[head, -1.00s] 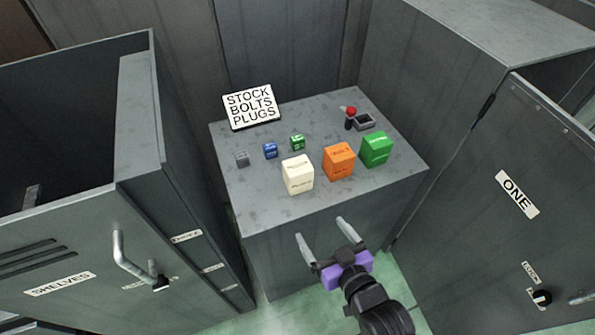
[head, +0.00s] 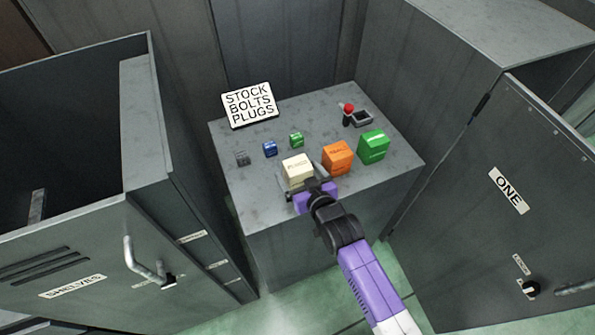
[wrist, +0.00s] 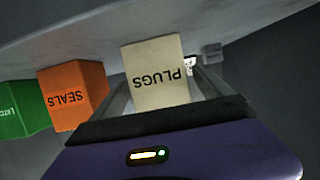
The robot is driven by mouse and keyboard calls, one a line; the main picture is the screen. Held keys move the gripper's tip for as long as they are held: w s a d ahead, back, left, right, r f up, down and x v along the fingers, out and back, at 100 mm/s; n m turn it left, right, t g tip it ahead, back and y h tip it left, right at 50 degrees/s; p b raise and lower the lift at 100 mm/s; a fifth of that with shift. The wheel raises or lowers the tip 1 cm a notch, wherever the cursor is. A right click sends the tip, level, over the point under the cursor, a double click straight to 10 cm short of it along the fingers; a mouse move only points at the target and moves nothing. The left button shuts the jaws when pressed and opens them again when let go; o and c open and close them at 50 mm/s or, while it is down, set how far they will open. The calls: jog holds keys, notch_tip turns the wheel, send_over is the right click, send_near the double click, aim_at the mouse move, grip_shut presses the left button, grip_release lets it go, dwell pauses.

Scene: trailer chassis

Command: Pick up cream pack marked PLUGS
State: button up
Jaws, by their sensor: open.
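The cream pack (head: 297,168) stands on the grey stand's top, near its front edge. In the wrist view the cream pack (wrist: 157,75) shows the word PLUGS upside down. My gripper (head: 305,180) is open, with one finger on each side of the cream pack. In the wrist view my gripper (wrist: 158,95) reaches along both sides of the pack. I cannot tell whether the fingers touch it. The lower front of the pack is partly hidden by my gripper in the head view.
An orange pack (head: 338,157) marked SEALS stands close to the right, with a green pack (head: 373,147) beyond it. Small blue (head: 270,148), green (head: 296,139) and grey (head: 242,158) blocks lie behind. A sign (head: 249,105) and a red-knobbed lever (head: 348,112) stand farther back.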

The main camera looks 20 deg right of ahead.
jog(key=shift+w+f, duration=0.25)
jog(key=shift+w, duration=0.2)
jog(key=c, duration=1.7)
jog(key=shift+r, duration=0.1)
jog(key=shift+c, duration=0.2)
jog(key=shift+r, duration=0.15)
